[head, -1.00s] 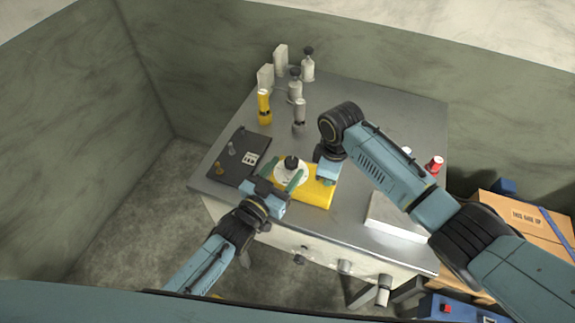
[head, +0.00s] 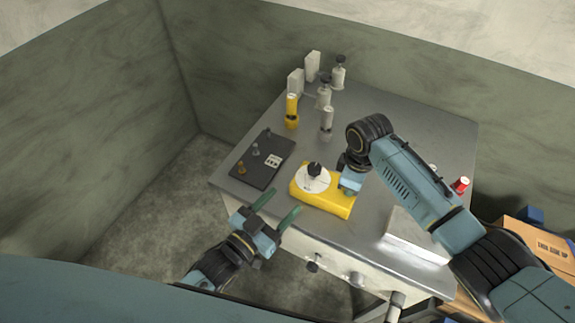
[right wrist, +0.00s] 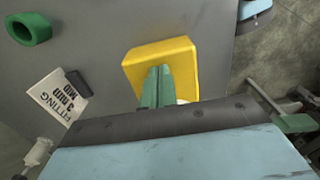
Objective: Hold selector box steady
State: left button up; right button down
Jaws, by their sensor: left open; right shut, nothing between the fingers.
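The selector box (head: 328,202) is yellow, with a white dial and a black knob (head: 314,169) on top. It lies near the front edge of the table. My left gripper (head: 279,204) is open and empty, in front of the box and apart from it. My right gripper (head: 350,186) is at the box's right end, its fingertips hidden in the head view. In the right wrist view its green fingers (right wrist: 156,82) are together over the yellow box (right wrist: 176,56), with nothing between them. I cannot tell whether they touch it. The dial is mostly hidden there.
A dark panel (head: 262,160) with small posts lies left of the box. Several bottles and a yellow cylinder (head: 291,110) stand at the back. A white block (head: 418,236) and a red-topped item (head: 460,185) are at the right. A printed card (right wrist: 57,98) and green ring (right wrist: 30,28) show.

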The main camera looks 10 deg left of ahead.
jog(key=shift+s+d+f, duration=0.15)
jog(key=shift+s+f, duration=0.05)
jog(key=shift+f, duration=0.1)
jog(key=shift+w+r, duration=0.2)
jog(key=shift+r, duration=2.45)
jog(key=shift+r, duration=0.1)
jog(key=shift+r, duration=1.45)
notch_tip(320, 180, up, 2)
jog(key=shift+r, duration=0.2)
